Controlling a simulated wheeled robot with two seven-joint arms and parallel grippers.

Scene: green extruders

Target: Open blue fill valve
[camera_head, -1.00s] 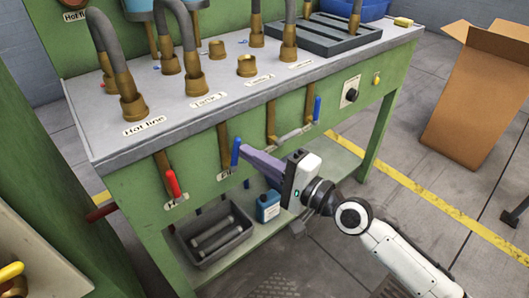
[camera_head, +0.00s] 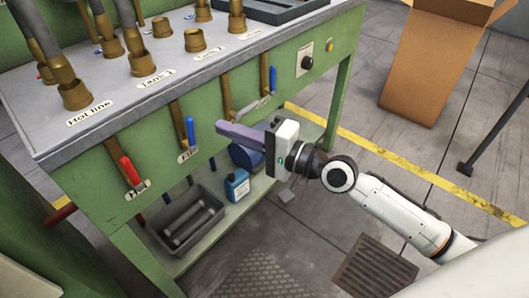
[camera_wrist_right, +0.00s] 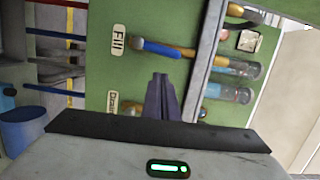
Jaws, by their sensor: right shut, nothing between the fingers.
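The blue fill valve handle (camera_head: 190,132) points up on the green bench front, beside a brass pipe and above a small label (camera_head: 187,155). In the right wrist view the blue handle (camera_wrist_right: 160,48) lies beside the label reading "Fill" (camera_wrist_right: 118,39). My right gripper (camera_head: 220,130) is shut and empty. Its purple-grey fingers point left, a short way right of the handle, with a visible gap. In the wrist view the fingertips (camera_wrist_right: 160,76) are below the handle and apart from it. My left gripper is not in view.
A red-handled valve (camera_head: 130,171) is to the left and another blue-handled valve (camera_head: 272,79) to the right. Under the bench are a grey bin (camera_head: 160,240) and a blue bottle (camera_head: 237,186). A cardboard box (camera_head: 420,70) stands at right. The floor between is open.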

